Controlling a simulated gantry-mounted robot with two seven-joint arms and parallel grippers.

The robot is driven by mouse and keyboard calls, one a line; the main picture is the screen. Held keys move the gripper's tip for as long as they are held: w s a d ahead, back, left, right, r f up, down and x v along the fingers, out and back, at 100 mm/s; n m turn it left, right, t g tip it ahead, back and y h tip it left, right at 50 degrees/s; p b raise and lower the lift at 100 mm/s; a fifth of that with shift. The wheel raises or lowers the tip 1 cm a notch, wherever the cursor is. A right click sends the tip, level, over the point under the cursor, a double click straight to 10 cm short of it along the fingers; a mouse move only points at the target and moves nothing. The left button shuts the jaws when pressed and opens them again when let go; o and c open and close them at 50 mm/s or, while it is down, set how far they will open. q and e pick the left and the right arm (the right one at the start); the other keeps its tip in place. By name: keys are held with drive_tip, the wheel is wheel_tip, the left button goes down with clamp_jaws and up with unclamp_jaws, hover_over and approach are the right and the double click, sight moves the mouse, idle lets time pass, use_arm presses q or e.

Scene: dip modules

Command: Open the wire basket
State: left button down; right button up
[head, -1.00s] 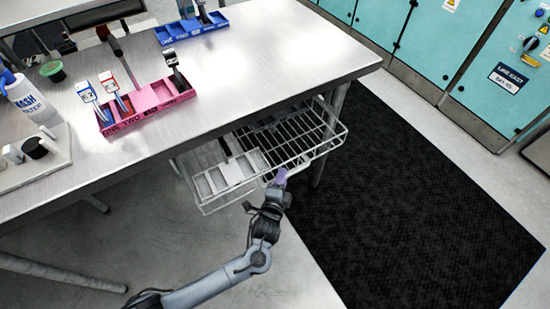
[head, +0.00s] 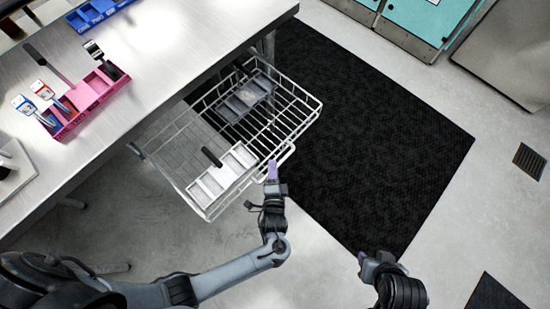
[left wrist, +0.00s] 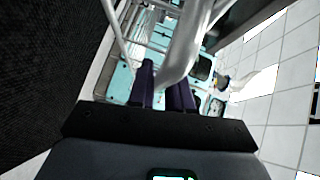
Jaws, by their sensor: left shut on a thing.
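The wire basket (head: 285,138) is a white wire drawer under the steel table, pulled well out in the head view. A light tray with compartments (head: 222,172) and a grey tray (head: 245,98) lie in it. My left gripper (head: 272,172) is shut on the basket's front handle (head: 284,164). In the left wrist view, the purple fingers (left wrist: 165,88) are at the pale handle bar (left wrist: 190,45), which hides part of them. My right gripper (head: 371,264) is at the bottom of the head view, away from the basket, and its jaw state is unclear.
The steel table (head: 190,45) stands above the basket and carries a pink bin (head: 88,100) and a blue bin (head: 98,12). A black mat (head: 370,130) covers the floor on the right. The floor in front of the basket is open.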

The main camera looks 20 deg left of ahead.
use_arm(q)
drive_tip(key=shift+d, duration=0.1)
use_arm(e)
drive_tip(key=shift+d, duration=0.1)
use_arm(q)
drive_tip(key=c, duration=1.2)
unclamp_jaws()
drive_tip(key=shift+o, duration=0.2)
drive_tip(key=shift+s+r, duration=0.1)
use_arm(e)
drive_tip(key=shift+r, duration=0.2)
